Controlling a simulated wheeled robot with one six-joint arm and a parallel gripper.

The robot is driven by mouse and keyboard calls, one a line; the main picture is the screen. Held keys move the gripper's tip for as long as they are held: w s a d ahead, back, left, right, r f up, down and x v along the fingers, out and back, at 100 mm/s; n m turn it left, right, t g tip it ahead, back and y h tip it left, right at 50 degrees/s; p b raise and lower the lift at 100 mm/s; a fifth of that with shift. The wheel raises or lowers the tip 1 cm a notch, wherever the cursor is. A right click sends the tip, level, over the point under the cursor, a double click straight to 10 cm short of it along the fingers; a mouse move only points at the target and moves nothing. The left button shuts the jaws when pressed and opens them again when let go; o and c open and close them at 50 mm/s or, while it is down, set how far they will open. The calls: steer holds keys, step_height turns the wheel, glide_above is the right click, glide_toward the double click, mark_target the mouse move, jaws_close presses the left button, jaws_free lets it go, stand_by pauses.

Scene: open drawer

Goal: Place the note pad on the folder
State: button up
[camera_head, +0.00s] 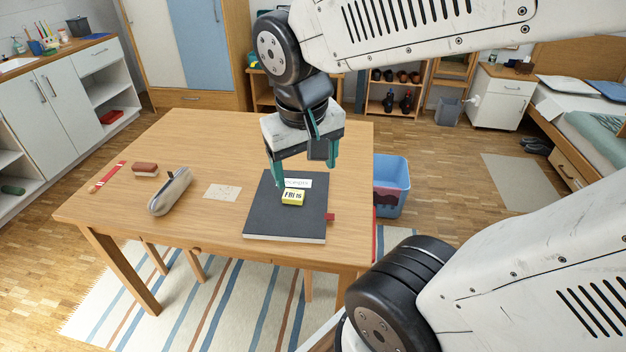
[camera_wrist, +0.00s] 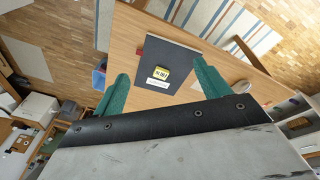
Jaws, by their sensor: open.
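The note pad is a small yellow block with dark writing, "FRI 16" (camera_head: 293,197). It lies on the dark folder (camera_head: 270,222) at the table's right side, just in front of a white label on the folder. In the wrist view the note pad (camera_wrist: 161,73) rests on the dark folder (camera_wrist: 180,57), with the label beside it. My gripper (camera_head: 304,180) has teal fingers, spread open and empty, above the folder's far part. In the wrist view the fingers (camera_wrist: 160,85) frame the note pad, with nothing held between them.
On the wooden table (camera_head: 215,135) are a grey pencil case (camera_head: 170,192), a paper card (camera_head: 223,193), a brown eraser-like block (camera_head: 145,170) and a red-and-white strip (camera_head: 107,177). A blue bin (camera_head: 391,190) stands right of the table. The table's back left is clear.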

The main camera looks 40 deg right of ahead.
steer(key=s+a+r+n+y, duration=0.1)
steer(key=s+a+r+n, duration=0.1)
steer(key=s, duration=0.4)
steer(key=shift+a+n+y, duration=0.3)
steer(key=shift+a+n, duration=0.2)
steer(key=shift+a, duration=0.35)
